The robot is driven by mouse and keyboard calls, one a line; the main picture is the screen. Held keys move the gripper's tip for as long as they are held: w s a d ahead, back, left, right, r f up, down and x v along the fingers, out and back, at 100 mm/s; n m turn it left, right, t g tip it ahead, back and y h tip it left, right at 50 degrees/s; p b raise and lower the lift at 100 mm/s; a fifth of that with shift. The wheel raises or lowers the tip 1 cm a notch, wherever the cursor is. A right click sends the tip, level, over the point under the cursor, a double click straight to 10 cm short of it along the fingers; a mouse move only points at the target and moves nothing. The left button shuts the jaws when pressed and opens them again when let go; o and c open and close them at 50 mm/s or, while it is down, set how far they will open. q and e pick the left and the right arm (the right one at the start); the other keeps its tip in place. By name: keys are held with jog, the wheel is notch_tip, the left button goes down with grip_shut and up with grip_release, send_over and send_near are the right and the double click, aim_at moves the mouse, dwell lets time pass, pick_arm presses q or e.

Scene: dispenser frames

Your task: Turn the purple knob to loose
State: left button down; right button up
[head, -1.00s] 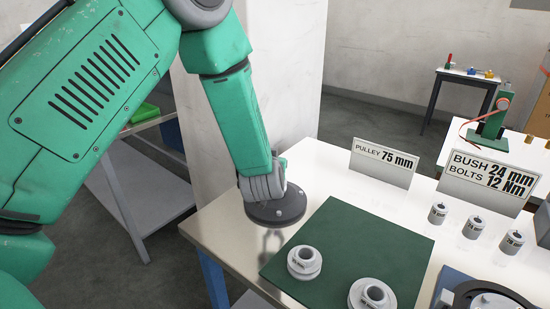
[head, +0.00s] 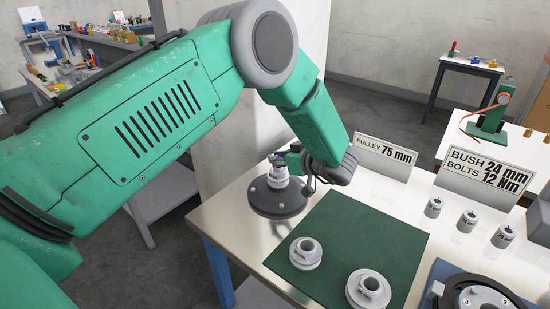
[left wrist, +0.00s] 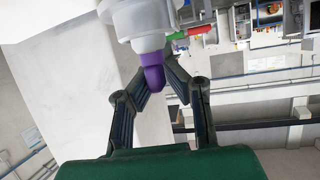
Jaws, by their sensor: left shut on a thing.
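The purple knob (left wrist: 152,74) sticks out from a pale grey body (left wrist: 138,20) in the left wrist view. My left gripper (left wrist: 156,82) has its two dark fingers closed on the knob, one on each side. In the head view a grey fixture with a dark round bolted base (head: 278,197) stands at the table's left corner. My left gripper (head: 285,163) is at the fixture's top there, partly hidden by my own wrist. The knob does not show in the head view. My right gripper is not in view.
A green mat (head: 345,252) with two grey flanged bushes (head: 305,253) (head: 368,289) lies right of the fixture. Behind stand a pulley sign (head: 386,158) and a bush and bolts sign (head: 486,175). Several small grey cylinders (head: 467,221) stand at the right.

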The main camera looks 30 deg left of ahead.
pick_arm(q)
jog(key=shift+d+f+n+g+b, duration=0.3)
jog(key=shift+d+n+g, duration=0.1)
jog(key=shift+n+g, duration=0.4)
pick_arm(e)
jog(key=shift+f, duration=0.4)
pick_arm(q)
jog(key=shift+r, duration=0.1)
jog(key=c, duration=1.6)
grip_release()
jog(key=shift+w+d, duration=0.1)
jog(key=shift+d+r, duration=0.2)
jog(key=shift+r, duration=0.05)
jog(key=shift+d+r, duration=0.2)
jog(key=shift+d, duration=0.2)
jog(key=w+v, duration=0.1)
jog(key=v, duration=0.9)
jog(key=shift+s+d, duration=0.35)
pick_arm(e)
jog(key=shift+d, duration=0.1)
